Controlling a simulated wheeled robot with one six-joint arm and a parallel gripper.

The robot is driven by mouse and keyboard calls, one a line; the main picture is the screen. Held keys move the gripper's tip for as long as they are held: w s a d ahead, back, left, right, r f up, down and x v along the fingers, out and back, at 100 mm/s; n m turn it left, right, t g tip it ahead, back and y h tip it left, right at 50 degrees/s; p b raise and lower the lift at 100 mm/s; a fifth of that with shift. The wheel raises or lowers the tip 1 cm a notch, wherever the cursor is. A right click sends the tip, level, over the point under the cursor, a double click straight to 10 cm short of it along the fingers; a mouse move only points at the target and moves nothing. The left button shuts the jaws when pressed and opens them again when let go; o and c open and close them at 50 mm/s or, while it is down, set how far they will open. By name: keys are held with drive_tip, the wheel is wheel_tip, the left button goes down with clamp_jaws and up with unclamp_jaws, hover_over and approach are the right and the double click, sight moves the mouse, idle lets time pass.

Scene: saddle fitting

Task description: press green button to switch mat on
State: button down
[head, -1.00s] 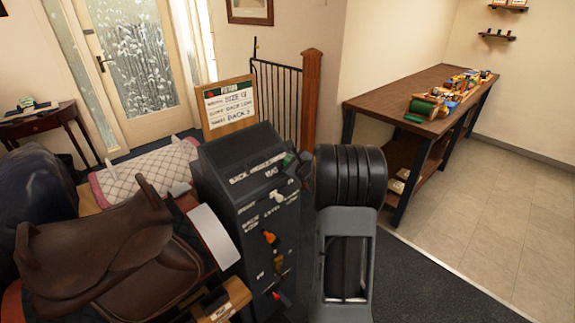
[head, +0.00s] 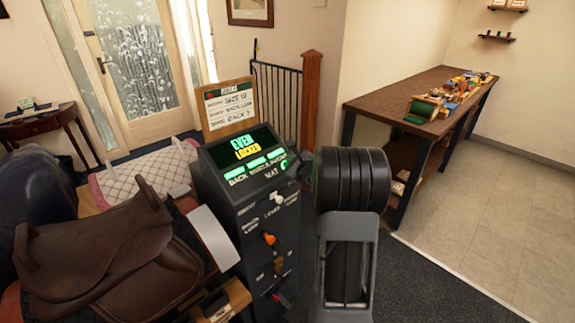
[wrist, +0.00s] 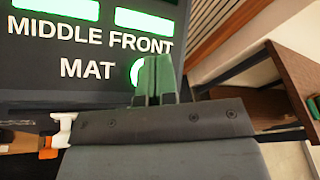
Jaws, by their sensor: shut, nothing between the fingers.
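The green button (head: 284,164) glows at the right end of the MAT label on the dark console (head: 243,185). In the wrist view the lit green button (wrist: 136,73) is partly hidden behind my fingers. My gripper (wrist: 154,75) is shut and empty, its fingertips tinted green and overlapping the button's right side; I cannot tell whether they touch it. The console screen (head: 250,149) is lit and reads EVEN and LOCKED, with green bars above BACK, MIDDLE and FRONT. A brown saddle (head: 100,255) sits left of the console.
White (head: 277,198) and orange (head: 269,238) controls stick out below the button. A written board (head: 229,107) stands behind the console. A workbench (head: 400,97) with colourful items is at the right. Open floor (head: 490,215) lies in front of it.

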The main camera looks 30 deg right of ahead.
drive_tip(key=shift+s+r, duration=0.25)
drive_tip(key=shift+r, duration=0.05)
drive_tip(key=s+r+p, duration=0.2)
drive_tip(key=s+r, duration=0.1)
drive_tip(key=r, duration=0.2)
drive_tip(key=shift+s+d, duration=0.15)
drive_tip(key=shift+d, duration=0.15)
idle(0.7)
